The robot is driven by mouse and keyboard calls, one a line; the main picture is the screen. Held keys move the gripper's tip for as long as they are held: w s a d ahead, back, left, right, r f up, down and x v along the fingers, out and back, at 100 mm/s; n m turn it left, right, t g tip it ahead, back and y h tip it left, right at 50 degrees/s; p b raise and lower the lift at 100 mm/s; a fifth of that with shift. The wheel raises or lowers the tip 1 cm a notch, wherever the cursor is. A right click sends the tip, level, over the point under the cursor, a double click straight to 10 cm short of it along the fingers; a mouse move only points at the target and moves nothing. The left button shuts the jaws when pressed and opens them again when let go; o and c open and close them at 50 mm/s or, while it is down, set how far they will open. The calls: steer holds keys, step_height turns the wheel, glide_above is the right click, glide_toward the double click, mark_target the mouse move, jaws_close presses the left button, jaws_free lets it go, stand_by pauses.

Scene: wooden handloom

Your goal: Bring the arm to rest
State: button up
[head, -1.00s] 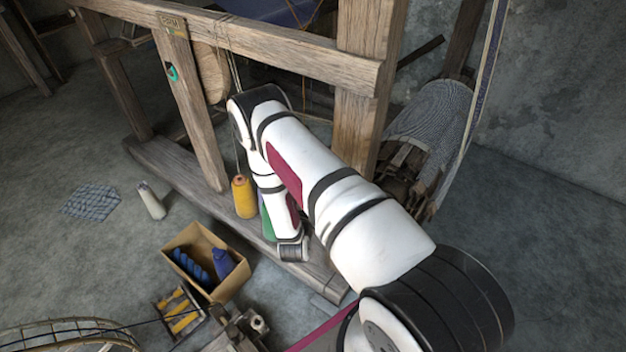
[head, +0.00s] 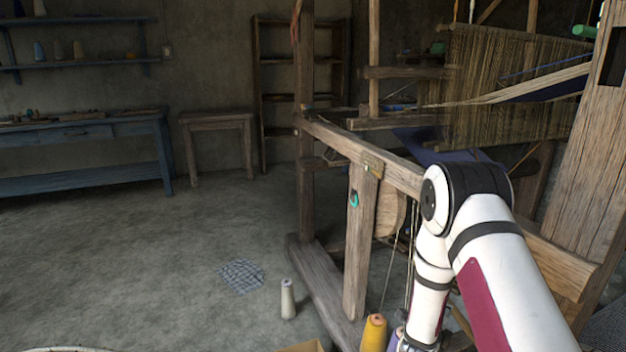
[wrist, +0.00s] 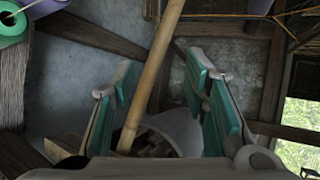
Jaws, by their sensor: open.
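My gripper (wrist: 160,100) shows in the wrist view with its two teal-padded fingers spread apart. It is open, and I see nothing held between the pads. A pale wooden pole (wrist: 148,85) passes behind the gap between the fingers; I cannot tell how far off it is. In the head view my white arm (head: 485,250) is bent at the elbow in front of the wooden loom (head: 400,175), with the forearm hanging down. The gripper itself is out of that view, below the bottom edge.
A yellow cone (head: 373,334) stands beside my forearm. A blue bench (head: 85,150) and a small table (head: 217,120) stand at the back wall. The left floor is mostly clear.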

steer(key=a+r+n+g+y, duration=0.1)
steer(key=a+r+n+y, duration=0.55)
steer(key=r, duration=0.65)
steer(key=s+a+r+n+g+y, duration=0.2)
steer(key=s+a+r+n, duration=0.4)
steer(key=s+a+r, duration=0.25)
steer(key=s+r+n+g, duration=0.25)
steer(key=s+n, duration=0.25)
steer(key=s, duration=0.8)
steer(key=s+r+n+g, duration=0.2)
steer(key=s+r+n, duration=0.2)
steer(key=s, duration=0.8)
steer(key=s+r+n+g, duration=0.3)
steer(key=s+r+n, duration=0.15)
steer(key=s, duration=0.85)
step_height(320, 180, up, 30)
steer(key=t+p, duration=0.4)
steer(key=p, duration=2.4)
steer(key=shift+w+d+n+h+p, duration=0.2)
steer(key=shift+d+n+h+p, duration=0.1)
steer(key=shift+d+h+p, duration=0.1)
